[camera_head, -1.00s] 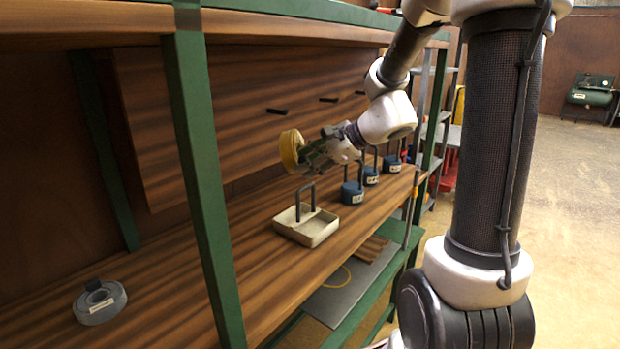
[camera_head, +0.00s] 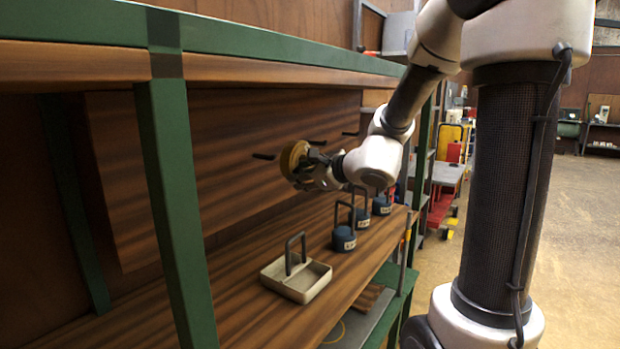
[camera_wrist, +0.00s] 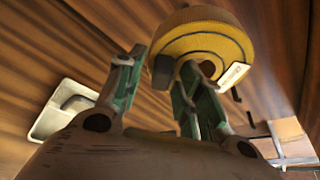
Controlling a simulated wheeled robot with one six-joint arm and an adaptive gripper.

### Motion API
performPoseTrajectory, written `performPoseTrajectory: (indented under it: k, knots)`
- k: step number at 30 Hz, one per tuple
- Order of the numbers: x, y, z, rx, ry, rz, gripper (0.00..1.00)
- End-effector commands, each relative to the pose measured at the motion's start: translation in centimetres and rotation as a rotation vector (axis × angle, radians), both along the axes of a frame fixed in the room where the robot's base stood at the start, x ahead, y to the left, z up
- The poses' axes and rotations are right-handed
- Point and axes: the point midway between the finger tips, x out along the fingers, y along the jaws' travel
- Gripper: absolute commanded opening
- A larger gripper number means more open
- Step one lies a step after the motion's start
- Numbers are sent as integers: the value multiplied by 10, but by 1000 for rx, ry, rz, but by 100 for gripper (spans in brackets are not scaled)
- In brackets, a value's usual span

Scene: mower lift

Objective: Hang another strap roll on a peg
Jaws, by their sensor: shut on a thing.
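A yellow strap roll (camera_head: 291,158) is held in my gripper (camera_head: 306,172), in front of the wooden back panel (camera_head: 235,185). In the wrist view the yellow roll (camera_wrist: 205,35) shows its wound edge, dark centre hole and a white label, with my gripper's green fingers (camera_wrist: 160,85) shut on it. Dark pegs stick out of the panel: one peg (camera_head: 263,156) is just left of the roll, and another peg (camera_head: 350,133) is to the right. A further peg by the roll is partly hidden. I cannot tell whether the roll touches any peg.
A pale tray with a handle (camera_head: 296,281) stands on the wooden shelf below the roll. Blue weights with handles (camera_head: 344,238) stand to its right. A green post (camera_head: 178,215) rises at the left, and a green beam (camera_head: 260,45) runs above.

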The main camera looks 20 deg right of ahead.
Motion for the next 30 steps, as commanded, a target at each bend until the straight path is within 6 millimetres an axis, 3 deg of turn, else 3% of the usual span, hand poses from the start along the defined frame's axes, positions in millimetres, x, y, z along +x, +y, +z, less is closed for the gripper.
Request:
performPoseTrajectory:
  k: [30]
  knots:
    - [65, 44, 0, -1, 0, 3, 0]
